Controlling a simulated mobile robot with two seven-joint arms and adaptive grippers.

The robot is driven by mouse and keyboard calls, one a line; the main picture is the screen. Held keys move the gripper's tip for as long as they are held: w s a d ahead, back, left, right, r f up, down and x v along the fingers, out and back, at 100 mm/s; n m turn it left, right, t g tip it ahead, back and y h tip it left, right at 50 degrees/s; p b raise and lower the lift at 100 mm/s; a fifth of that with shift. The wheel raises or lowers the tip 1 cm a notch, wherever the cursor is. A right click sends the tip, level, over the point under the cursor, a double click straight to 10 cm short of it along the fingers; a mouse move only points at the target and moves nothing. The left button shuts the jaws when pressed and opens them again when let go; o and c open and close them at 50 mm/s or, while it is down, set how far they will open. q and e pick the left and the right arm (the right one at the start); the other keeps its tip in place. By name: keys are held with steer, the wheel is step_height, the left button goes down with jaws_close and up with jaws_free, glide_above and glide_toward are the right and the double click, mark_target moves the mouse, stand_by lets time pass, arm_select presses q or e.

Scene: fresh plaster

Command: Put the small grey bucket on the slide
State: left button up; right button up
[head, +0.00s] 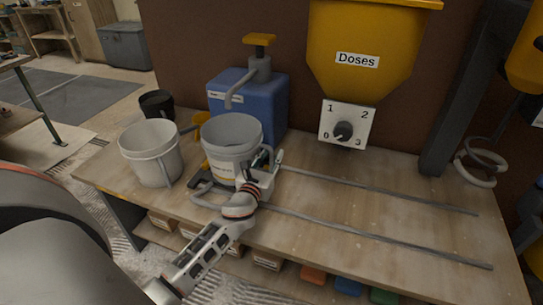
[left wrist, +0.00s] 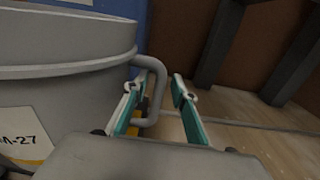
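A grey bucket (head: 227,130) with a white label and a yellow stripe stands on the wooden bench, beside the left ends of two metal rails that form the slide (head: 375,237). Its grey wall also fills the left of the left wrist view (left wrist: 60,75), where the label's visible part reads "M-27". My left gripper (head: 264,166) is at the bucket's right front side. In the left wrist view, my left gripper (left wrist: 158,92) has its fingers apart, with the bucket's tube handle (left wrist: 157,75) between them; I see a gap at the right finger. My right gripper is out of view.
A paler bucket (head: 153,153) stands just left, with a small black bucket (head: 156,104) behind it. A blue canister (head: 262,100) with a yellow-topped pump is behind the grey bucket. A yellow hopper marked "Doses" (head: 370,40) hangs above the rails, which are clear.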

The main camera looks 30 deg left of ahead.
arm_select(q)
steer(key=shift+r, duration=0.1)
steer(key=shift+s, duration=0.1)
steer(key=v, duration=1.2)
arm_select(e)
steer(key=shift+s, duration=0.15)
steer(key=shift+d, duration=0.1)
